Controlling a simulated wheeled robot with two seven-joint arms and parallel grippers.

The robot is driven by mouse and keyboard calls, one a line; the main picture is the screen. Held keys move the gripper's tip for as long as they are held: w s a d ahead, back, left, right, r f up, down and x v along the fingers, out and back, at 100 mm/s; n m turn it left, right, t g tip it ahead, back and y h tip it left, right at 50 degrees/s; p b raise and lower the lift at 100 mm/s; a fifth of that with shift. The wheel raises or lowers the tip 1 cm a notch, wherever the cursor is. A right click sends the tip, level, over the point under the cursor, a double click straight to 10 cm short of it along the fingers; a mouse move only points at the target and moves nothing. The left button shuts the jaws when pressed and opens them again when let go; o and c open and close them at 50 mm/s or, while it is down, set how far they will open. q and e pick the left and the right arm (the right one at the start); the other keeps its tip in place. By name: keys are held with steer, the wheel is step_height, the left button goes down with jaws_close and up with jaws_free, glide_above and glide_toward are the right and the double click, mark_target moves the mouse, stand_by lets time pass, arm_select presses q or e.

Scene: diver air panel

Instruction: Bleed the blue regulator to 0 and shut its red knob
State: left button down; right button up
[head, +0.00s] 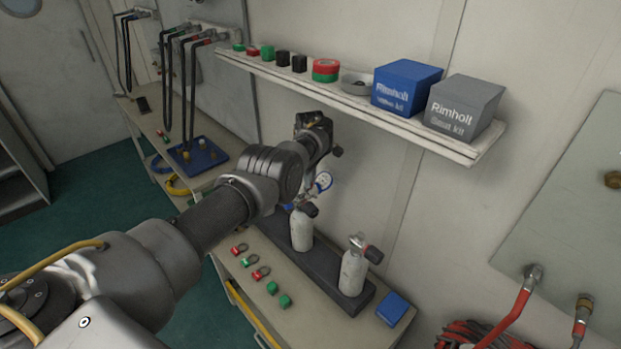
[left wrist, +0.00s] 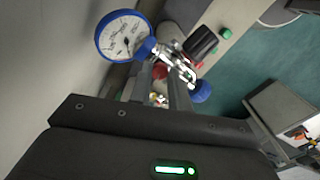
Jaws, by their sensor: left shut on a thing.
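The blue regulator has a round white gauge with a blue rim (head: 323,182), seen beside the left white bottle (head: 301,230). The gauge fills the top left of the left wrist view (left wrist: 124,37); its number is too small to read. A chrome body (left wrist: 172,58) and a blue knob (left wrist: 201,92) are beside it. My left gripper (left wrist: 160,80) reaches down over the regulator. Its fingers are closed about a small red knob (left wrist: 160,71), mostly hidden between them. In the head view its fingertips are hard to make out. My right gripper is not in view.
Red and green small pieces (head: 262,273) lie in front. A shelf (head: 400,119) with a blue box (head: 405,88) overhangs the bench's back.

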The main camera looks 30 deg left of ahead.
arm_select(q)
steer(key=c, duration=1.3)
jaws_free()
step_height(320, 180, up, 7)
steer(key=shift+r, duration=0.2)
